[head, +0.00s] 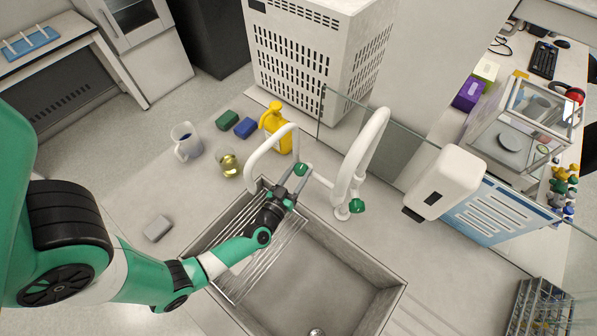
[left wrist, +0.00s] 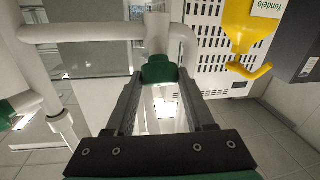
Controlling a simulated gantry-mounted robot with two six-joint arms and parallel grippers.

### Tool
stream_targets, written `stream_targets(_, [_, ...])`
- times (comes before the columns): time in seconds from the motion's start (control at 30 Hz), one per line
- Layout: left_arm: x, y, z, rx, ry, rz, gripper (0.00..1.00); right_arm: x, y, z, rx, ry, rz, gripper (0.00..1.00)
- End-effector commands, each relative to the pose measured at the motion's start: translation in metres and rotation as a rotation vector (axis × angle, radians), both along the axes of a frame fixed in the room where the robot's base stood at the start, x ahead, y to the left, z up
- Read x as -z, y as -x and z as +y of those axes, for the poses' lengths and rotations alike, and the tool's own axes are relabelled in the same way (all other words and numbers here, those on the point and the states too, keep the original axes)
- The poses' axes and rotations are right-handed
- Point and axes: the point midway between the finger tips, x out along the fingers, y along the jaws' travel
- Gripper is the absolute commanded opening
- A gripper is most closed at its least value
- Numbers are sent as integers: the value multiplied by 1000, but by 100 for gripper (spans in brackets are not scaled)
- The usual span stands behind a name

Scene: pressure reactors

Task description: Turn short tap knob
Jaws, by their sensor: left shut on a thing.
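The short white tap (head: 270,143) arches over the back left edge of the sink, and its green knob (head: 300,169) is at its base. My left gripper (head: 291,184) reaches over the sink to this knob. In the left wrist view the green knob (left wrist: 159,70) sits between the fingertips of the left gripper (left wrist: 160,82), which is shut on it. The taller white tap (head: 365,145) stands to the right with its own green knob (head: 357,205). My right gripper is not in view.
The steel sink (head: 385,300) lies below my left arm. A glass screen (head: 405,150) runs behind. A white dispenser (head: 447,182) is at right.

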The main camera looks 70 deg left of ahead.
Motion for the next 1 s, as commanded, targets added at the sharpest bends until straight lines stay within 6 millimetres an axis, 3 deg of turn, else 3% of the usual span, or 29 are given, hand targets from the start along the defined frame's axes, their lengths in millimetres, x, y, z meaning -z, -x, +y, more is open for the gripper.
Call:
stream_targets(0.5, [-5, -4, -4, -220, 146, -83, 0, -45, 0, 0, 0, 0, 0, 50])
stream_targets(1.0, [-4, -8, -5, -579, 373, -223, 0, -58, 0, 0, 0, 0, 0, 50])
